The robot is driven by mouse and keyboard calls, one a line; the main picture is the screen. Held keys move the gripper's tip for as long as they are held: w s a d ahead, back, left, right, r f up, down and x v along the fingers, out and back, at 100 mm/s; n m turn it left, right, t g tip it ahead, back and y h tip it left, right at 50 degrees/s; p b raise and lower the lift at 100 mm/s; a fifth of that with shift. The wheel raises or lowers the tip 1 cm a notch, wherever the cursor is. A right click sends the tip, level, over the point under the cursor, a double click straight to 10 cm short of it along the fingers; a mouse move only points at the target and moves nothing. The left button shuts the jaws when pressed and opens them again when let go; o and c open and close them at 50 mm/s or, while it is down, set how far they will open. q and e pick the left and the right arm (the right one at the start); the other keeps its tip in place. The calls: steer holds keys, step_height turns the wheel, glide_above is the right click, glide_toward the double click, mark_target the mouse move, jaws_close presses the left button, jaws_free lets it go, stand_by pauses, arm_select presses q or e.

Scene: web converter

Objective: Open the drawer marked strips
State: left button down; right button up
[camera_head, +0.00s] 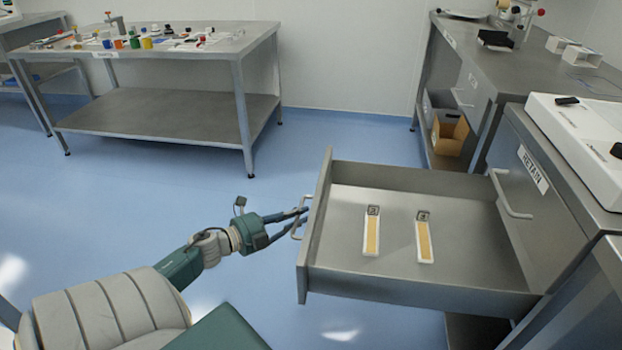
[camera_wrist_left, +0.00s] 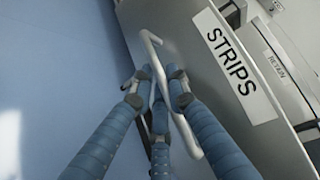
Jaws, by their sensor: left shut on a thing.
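The drawer marked STRIPS (camera_head: 480,255) stands pulled well out of the grey metal cabinet in the head view. Two strips, a left one (camera_head: 371,235) and a right one (camera_head: 424,240), lie on its floor, each pale with a yellow band and a dark code square. My left gripper (camera_head: 303,215) is at the drawer's front, shut on its bar handle (camera_head: 296,230). In the left wrist view the fingers (camera_wrist_left: 158,95) close around the handle (camera_wrist_left: 190,135), beside the STRIPS label (camera_wrist_left: 234,62). My right gripper is not in view.
A RETAIN drawer (camera_head: 540,195) with its own handle is shut beside the open drawer. A white device (camera_head: 580,135) stands on the cabinet top. A table (camera_head: 190,50) with many small items stands at the back left. The blue floor (camera_head: 330,130) between is clear.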

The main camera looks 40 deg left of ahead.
arm_select(q)
steer(key=shift+s+a, duration=0.15)
steer(key=shift+a, duration=0.05)
steer(key=c, duration=1.7)
jaws_free()
steer(key=shift+o, duration=0.2)
steer(key=shift+s, duration=0.1)
steer(key=v, duration=1.1)
steer(key=shift+s, duration=0.4)
steer(key=shift+a, duration=0.15)
